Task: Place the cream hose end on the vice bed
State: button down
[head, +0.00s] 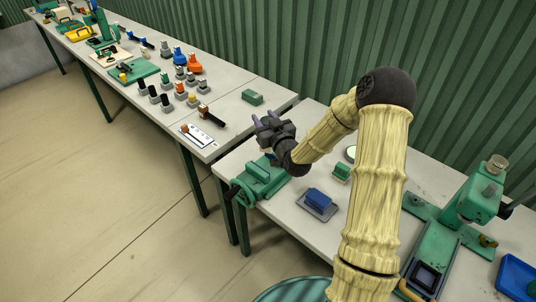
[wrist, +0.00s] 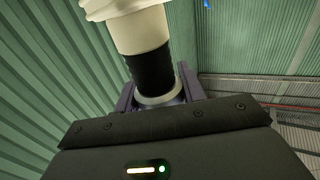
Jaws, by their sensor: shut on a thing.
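The cream hose end (wrist: 141,30), with a black band and a pale collar, is between the fingers of my gripper (wrist: 158,92) in the wrist view. My gripper is shut on it. In the head view my gripper (head: 266,124) is raised near the gap between the two tables, above and behind the green vice (head: 262,178). I cannot make out the hose end in that view. The vice stands at the near table's left corner, below my gripper. Its bed is partly hidden and I cannot tell its details.
The near table (head: 285,205) carries a blue block on a grey plate (head: 318,202), a small green block (head: 341,171) and a green machine (head: 485,190) at right. The far table (head: 228,135) holds several fittings, a white card (head: 196,138) and a green block (head: 252,97). A corrugated green wall stands behind.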

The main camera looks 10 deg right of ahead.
jog(key=shift+w+a+f+p, duration=0.1)
jog(key=shift+f+p, duration=0.35)
jog(key=shift+f, duration=2)
jog(key=shift+f+p, duration=0.5)
jog(key=shift+f, duration=1.6)
jog(key=shift+f, duration=0.15)
jog(key=c, duration=0.8)
grip_release()
jog(key=shift+c, duration=0.2)
